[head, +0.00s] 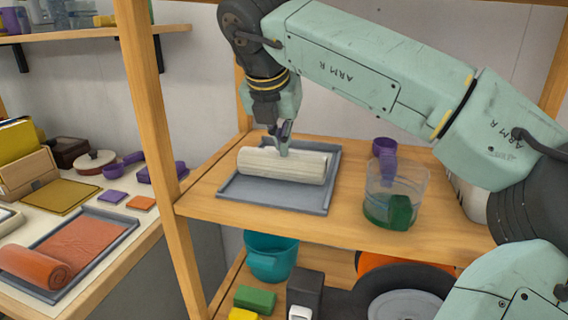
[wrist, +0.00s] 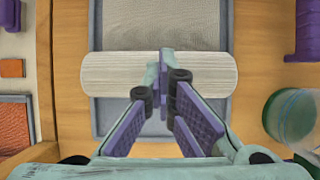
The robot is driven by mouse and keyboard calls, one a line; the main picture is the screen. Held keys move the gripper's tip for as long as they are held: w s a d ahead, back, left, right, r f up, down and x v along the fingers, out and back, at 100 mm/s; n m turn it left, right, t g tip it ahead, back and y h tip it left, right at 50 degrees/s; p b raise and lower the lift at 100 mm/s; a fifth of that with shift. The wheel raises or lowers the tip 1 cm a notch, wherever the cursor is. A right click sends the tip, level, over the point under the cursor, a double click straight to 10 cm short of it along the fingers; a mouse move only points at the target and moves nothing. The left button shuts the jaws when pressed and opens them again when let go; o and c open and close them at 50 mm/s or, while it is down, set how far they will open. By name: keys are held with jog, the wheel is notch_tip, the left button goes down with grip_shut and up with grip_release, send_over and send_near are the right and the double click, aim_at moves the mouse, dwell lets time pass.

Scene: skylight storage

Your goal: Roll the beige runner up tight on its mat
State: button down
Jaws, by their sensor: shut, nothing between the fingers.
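The beige runner (head: 308,168) is a rolled cylinder lying across the grey mat (head: 270,195) on the wooden shelf. The wrist view shows the roll (wrist: 110,74) stretching left to right, its ends reaching past the mat's side rims. A textured flat area (wrist: 165,25) shows on the mat beyond the roll; I cannot tell if it is runner or mat. My gripper (head: 283,150) is shut and empty, with its fingertips (wrist: 164,58) over the middle of the roll, touching or just above it. The fingers hide part of the roll.
A clear container (head: 380,190) with green contents stands right of the mat, with a purple thing (head: 385,147) behind it. A wooden post (head: 150,90) rises left of the shelf. On the left table, a rolled orange runner (head: 35,267) lies on another tray. A teal bucket (head: 268,262) is below.

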jog(key=shift+w+d+f, duration=0.2)
jog(key=shift+w+f, duration=0.05)
jog(key=shift+w, duration=0.25)
jog(key=shift+w+d+f, duration=0.15)
jog(key=shift+w+f, duration=0.1)
jog(key=shift+w, duration=0.2)
dwell(2.0)
jog(key=shift+r, duration=0.15)
jog(key=shift+w+r+p, duration=0.2)
jog(key=shift+r+p, duration=0.35)
jog(key=shift+p, duration=0.1)
jog(key=shift+r, duration=0.1)
jog(key=shift+s+a+r, duration=0.1)
jog(key=shift+s+a, duration=0.1)
jog(key=shift+s, duration=0.3)
jog(key=shift+s+a+r, duration=0.1)
jog(key=shift+s+a, duration=0.1)
jog(key=shift+s, duration=0.3)
jog(key=shift+f+b, duration=0.9)
jog(key=shift+w+d+p, duration=0.3)
jog(key=shift+w, duration=0.5)
dwell(1.5)
